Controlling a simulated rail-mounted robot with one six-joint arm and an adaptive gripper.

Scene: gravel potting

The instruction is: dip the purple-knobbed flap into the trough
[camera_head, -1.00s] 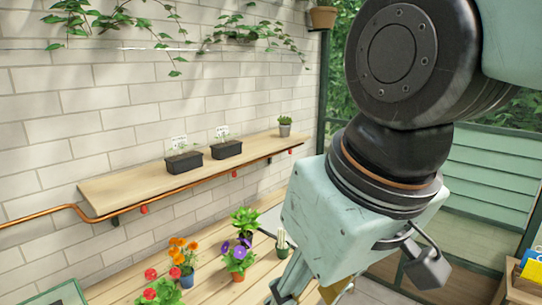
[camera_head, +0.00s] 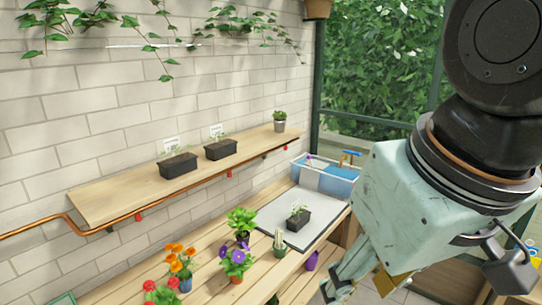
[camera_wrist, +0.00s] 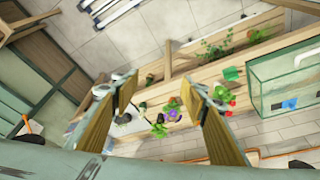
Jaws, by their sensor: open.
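A clear-walled trough with blue contents (camera_head: 325,180) stands at the far end of the bench. A small purple knob (camera_head: 308,157) shows at its left side; the flap it belongs to is too small to make out. A blue handle-like piece (camera_head: 349,157) sticks up at its right. My gripper (camera_wrist: 165,97) is open and empty, its two fingers spread in the wrist view. In the head view it hangs at the lower right, in front of the bench and well apart from the trough.
A grey tray (camera_head: 275,207) with a black seedling pot (camera_head: 299,218) lies before the trough. Several potted flowers, such as a purple one (camera_head: 236,260), stand on the bench (camera_head: 210,287). A wall shelf (camera_head: 110,200) holds planters. A glass tank (camera_wrist: 285,80) shows in the wrist view.

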